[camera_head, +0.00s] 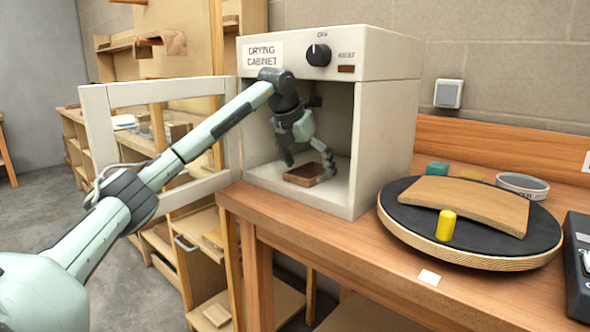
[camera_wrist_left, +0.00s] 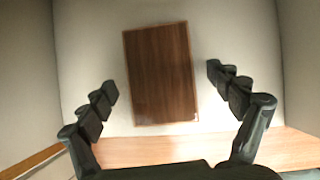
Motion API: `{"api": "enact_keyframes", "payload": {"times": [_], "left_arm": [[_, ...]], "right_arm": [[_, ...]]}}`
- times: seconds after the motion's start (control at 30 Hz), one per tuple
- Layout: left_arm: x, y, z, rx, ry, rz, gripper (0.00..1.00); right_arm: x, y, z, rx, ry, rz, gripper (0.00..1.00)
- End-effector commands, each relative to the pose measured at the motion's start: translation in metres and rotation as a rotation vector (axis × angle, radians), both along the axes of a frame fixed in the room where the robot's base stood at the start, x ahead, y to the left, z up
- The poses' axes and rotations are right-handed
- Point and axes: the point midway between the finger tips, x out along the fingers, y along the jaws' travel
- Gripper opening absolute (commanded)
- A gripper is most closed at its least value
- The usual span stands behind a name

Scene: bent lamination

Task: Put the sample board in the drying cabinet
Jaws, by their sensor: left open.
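The drying cabinet (camera_head: 382,130) is a white box at the back of the bench, with its framed door (camera_head: 97,135) swung open to the left. The sample board (camera_head: 304,180), a small dark-brown wooden piece, lies on the cabinet floor. In the left wrist view the board (camera_wrist_left: 161,75) lies flat between the fingers, with a gap on both sides. My left gripper (camera_head: 308,166) is inside the cabinet, just above the board, pointing down and open. It also shows in the left wrist view (camera_wrist_left: 163,88). My right gripper is out of view.
A black round turntable (camera_head: 400,215) on the bench carries a curved wooden board (camera_head: 470,202) and a yellow cylinder (camera_head: 446,225). A teal block (camera_head: 437,168) and a grey tin (camera_head: 522,185) stand behind it. Cabinet walls close in around my left gripper.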

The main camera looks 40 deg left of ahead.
Motion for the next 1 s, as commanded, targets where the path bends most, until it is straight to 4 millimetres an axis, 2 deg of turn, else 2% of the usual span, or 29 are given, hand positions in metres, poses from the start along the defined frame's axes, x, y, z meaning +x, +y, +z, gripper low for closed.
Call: {"api": "enact_keyframes", "payload": {"times": [0.13, 0.33, 0.6, 0.8, 1.0], "left_arm": [[-0.012, 0.000, 0.022, 0.001, -0.008, 0.000, 0.91], [-0.057, 0.001, 0.018, 0.005, -0.002, 0.002, 0.91], [-0.112, -0.001, 0.020, 0.004, -0.002, 0.001, 0.91], [-0.131, -0.001, 0.021, 0.000, -0.001, 0.001, 0.91], [-0.133, -0.002, 0.022, 0.000, -0.001, 0.000, 0.91]], "right_arm": [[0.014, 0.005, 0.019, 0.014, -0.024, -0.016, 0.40], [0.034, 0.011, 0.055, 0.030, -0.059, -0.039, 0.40], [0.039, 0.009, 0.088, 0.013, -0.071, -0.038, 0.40], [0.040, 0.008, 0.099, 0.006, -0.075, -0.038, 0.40], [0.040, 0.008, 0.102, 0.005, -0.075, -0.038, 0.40]]}}
